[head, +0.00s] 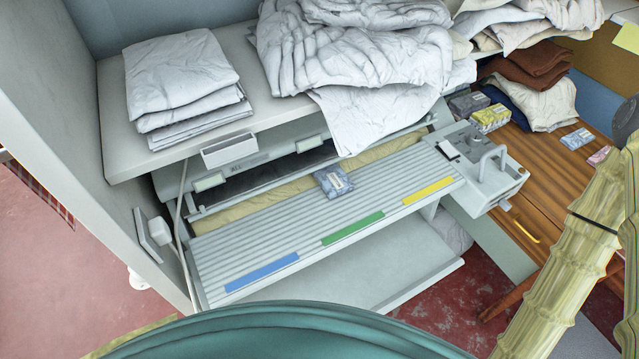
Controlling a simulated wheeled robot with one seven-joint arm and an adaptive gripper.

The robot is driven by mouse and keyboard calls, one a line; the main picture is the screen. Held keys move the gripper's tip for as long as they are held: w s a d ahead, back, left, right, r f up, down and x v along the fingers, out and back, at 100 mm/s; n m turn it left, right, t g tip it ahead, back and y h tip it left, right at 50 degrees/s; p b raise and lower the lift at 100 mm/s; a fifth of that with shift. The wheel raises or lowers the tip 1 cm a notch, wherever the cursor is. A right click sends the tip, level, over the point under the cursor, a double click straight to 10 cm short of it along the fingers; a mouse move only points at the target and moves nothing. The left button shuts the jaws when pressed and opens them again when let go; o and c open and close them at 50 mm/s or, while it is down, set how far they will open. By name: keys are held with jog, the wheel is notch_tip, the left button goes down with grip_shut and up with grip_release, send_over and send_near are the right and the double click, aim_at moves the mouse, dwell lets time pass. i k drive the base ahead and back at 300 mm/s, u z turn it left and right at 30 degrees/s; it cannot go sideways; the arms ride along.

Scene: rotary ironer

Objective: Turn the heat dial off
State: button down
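The rotary ironer (330,212) stands in the middle of the head view, with a ribbed pale front board. Its control box (482,178) is at the right end and carries an upright grey loop handle (491,158) and a small white piece (447,150). A small rounded part (504,205) shows low on the box's front side. I cannot tell which part is the heat dial or how it is set. My gripper is not in view.
A blue-grey packet (333,181) lies on the board. White linen (355,60) hangs over the ironer from the shelf, beside folded sheets (182,82). A wooden cabinet (545,190) with small boxes (490,118) stands right.

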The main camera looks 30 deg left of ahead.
aim_at(474, 140)
jog(key=u, duration=1)
jog(key=k, duration=1.15)
jog(key=z, duration=0.15)
jog(key=i, duration=0.5)
jog(key=u, duration=0.05)
